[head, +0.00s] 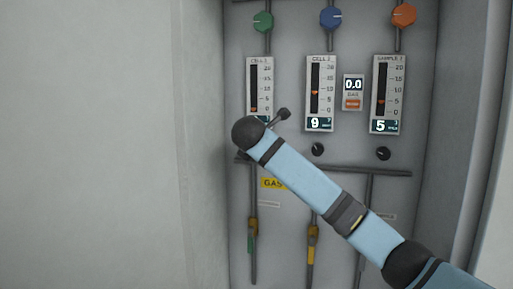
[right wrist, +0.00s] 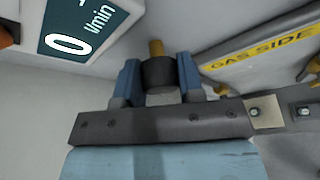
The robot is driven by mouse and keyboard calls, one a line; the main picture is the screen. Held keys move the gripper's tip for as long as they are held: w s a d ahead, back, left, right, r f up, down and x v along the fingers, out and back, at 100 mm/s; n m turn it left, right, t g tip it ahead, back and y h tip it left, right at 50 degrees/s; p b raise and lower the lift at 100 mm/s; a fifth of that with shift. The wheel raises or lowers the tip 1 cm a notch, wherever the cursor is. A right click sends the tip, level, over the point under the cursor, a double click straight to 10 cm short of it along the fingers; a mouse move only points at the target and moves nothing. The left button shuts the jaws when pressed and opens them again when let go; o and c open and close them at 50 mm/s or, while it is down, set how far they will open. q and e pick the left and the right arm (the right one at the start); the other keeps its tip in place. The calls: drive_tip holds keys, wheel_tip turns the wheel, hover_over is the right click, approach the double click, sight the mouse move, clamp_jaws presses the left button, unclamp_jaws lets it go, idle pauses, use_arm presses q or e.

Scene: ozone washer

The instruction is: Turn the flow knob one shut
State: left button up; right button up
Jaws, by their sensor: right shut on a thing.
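Flow knob one is the dark round knob (right wrist: 160,76) in the right wrist view, on the grey panel below the first flow meter. My right gripper (right wrist: 159,70) has its two blue fingers closed on either side of this knob. In the head view my right arm hides the knob and the fingers. The cell 1 flow meter (head: 259,82) has its orange pointer at the bottom of the scale. Its display (right wrist: 85,25) reads 0 l/min in the right wrist view. My left gripper is in neither view.
Two more black knobs, (head: 318,149) and (head: 383,153), sit under the cell 2 meter (head: 321,80), reading 9, and the sample meter (head: 386,85), reading 5. Green (head: 263,22), blue (head: 330,18) and orange (head: 403,15) knobs are above. A cabinet wall (head: 200,150) stands close left.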

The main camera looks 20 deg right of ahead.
drive_tip(key=o, duration=0.9)
drive_tip(key=shift+d, duration=0.1)
drive_tip(key=shift+s, duration=0.2)
drive_tip(key=b+v, duration=0.4)
drive_tip(key=v, duration=0.9)
drive_tip(key=shift+s+r, duration=0.1)
